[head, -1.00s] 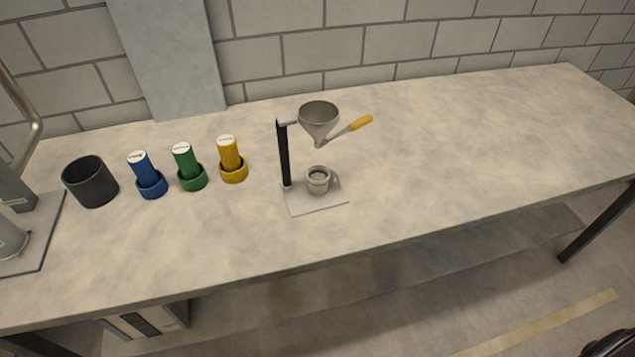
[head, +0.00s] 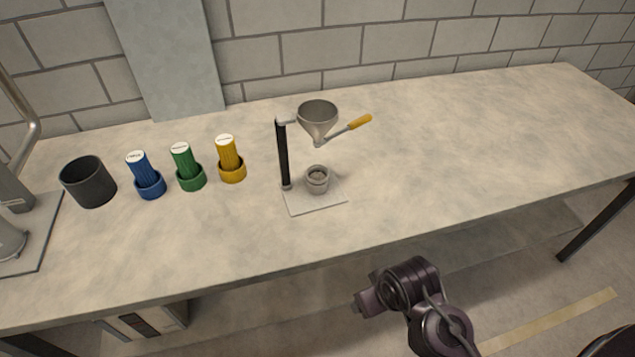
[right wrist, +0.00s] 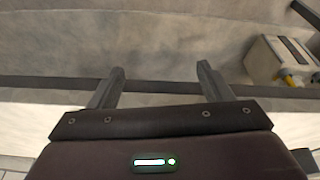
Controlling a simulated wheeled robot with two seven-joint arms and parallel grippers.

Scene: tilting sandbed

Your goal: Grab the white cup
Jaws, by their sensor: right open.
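A small whitish-grey cup (head: 317,180) stands upright on the pale base plate (head: 318,204) of a stand, below a metal funnel (head: 318,119). In the head view my right arm has its gripper end (head: 364,302) in front of the table's front edge, below and to the right of the cup and well apart from it. In the right wrist view my right gripper (right wrist: 160,80) is open, with nothing between its two fingers. The cup is not in the right wrist view. My left gripper is not in view.
The funnel's yellow handle (head: 360,122) sticks out to the right above the cup, and a black post (head: 283,154) rises at its left. Blue (head: 146,176), green (head: 187,168) and yellow (head: 230,160) containers and a dark pot (head: 89,183) stand left. The tabletop at right is clear.

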